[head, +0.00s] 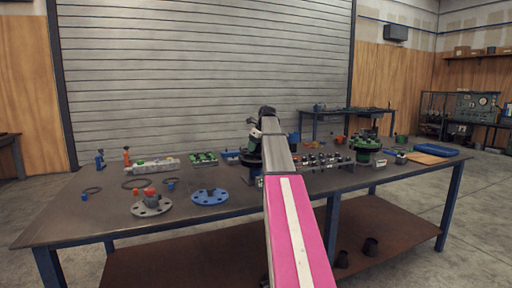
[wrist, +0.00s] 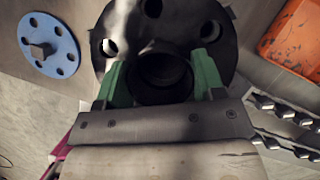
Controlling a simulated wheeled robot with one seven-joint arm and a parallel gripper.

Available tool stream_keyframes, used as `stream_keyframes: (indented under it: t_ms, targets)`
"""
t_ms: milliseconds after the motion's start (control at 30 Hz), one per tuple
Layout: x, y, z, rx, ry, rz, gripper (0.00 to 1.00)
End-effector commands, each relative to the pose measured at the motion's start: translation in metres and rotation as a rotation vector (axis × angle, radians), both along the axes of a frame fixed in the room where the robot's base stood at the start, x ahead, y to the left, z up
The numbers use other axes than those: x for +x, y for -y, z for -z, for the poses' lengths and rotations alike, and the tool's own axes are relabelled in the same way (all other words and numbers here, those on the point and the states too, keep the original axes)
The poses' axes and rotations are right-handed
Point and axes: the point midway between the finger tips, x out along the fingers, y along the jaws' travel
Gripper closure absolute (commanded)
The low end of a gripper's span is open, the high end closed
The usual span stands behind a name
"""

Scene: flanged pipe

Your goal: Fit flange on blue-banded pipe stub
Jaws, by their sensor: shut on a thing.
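My gripper (wrist: 160,80) has its green fingers closed on both sides of the round neck of a dark flange (wrist: 185,18). The flange is a black disc with several bolt holes, and its open bore faces the wrist camera. In the head view my arm reaches over the table, and the dark flange (head: 250,160) shows partly behind it near the table's middle. A blue-banded pipe stub cannot be made out for certain in either view. What lies beneath the held flange is hidden.
Bolt rows (head: 325,160) and a green-and-black piece (head: 366,143) stand to the right. An orange bin (wrist: 291,40) is close to the held flange.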

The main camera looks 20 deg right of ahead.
Motion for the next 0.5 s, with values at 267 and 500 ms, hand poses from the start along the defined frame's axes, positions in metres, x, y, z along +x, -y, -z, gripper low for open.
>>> stream_keyframes:
  t_ms: [267, 500]
  targets:
    - [0.0001, 0.0, 0.0035, 0.001, 0.001, 0.0, 0.79]
    - [0.0001, 0.0, 0.008, 0.0, 0.001, 0.0, 0.79]
